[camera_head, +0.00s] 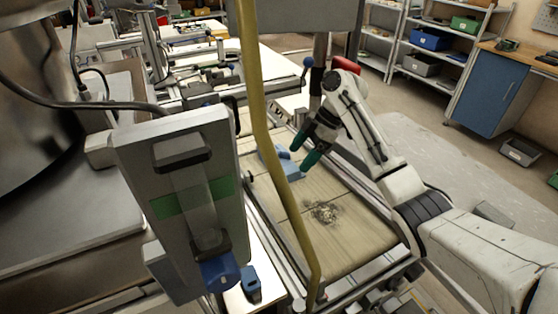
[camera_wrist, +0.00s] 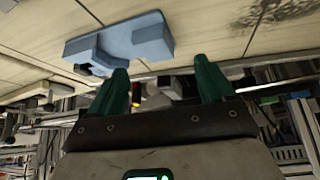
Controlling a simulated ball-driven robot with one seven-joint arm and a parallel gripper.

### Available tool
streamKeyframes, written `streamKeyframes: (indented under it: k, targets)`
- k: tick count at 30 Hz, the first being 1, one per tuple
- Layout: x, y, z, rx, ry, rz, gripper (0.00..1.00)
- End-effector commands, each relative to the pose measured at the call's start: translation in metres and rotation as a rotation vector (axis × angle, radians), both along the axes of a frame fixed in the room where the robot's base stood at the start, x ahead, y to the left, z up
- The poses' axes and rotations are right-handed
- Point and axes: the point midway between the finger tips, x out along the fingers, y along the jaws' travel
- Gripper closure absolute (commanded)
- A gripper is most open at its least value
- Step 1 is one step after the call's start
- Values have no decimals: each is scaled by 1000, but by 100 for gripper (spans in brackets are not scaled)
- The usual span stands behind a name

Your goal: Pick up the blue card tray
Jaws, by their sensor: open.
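The blue card tray (camera_head: 291,170) lies on the wooden belt surface, partly hidden behind my gripper and the yellow post in the head view. In the wrist view the light blue tray (camera_wrist: 122,42) lies just beyond the fingertips, its long body running left to right with a raised block at the left. My gripper (camera_head: 305,148) has two teal fingers and is open beside the tray. In the wrist view my gripper (camera_wrist: 162,66) has nothing between its fingers. I cannot tell whether a finger touches the tray.
A yellow post (camera_head: 262,130) crosses in front of the belt (camera_head: 345,232), which has metal side rails and a dark stain. A grey panel with a green stripe (camera_head: 190,195) stands at the left. The belt is clear around the stain.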

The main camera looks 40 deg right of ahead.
Motion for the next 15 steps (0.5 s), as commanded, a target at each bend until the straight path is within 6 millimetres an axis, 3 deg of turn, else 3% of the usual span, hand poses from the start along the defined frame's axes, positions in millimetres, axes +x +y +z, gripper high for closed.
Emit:
streamKeyframes:
  k: [8, 15]
  targets:
    - [9, 12, -17, 1, 2, 2, 18]
    - [20, 27, -44, 1, 1, 2, 18]
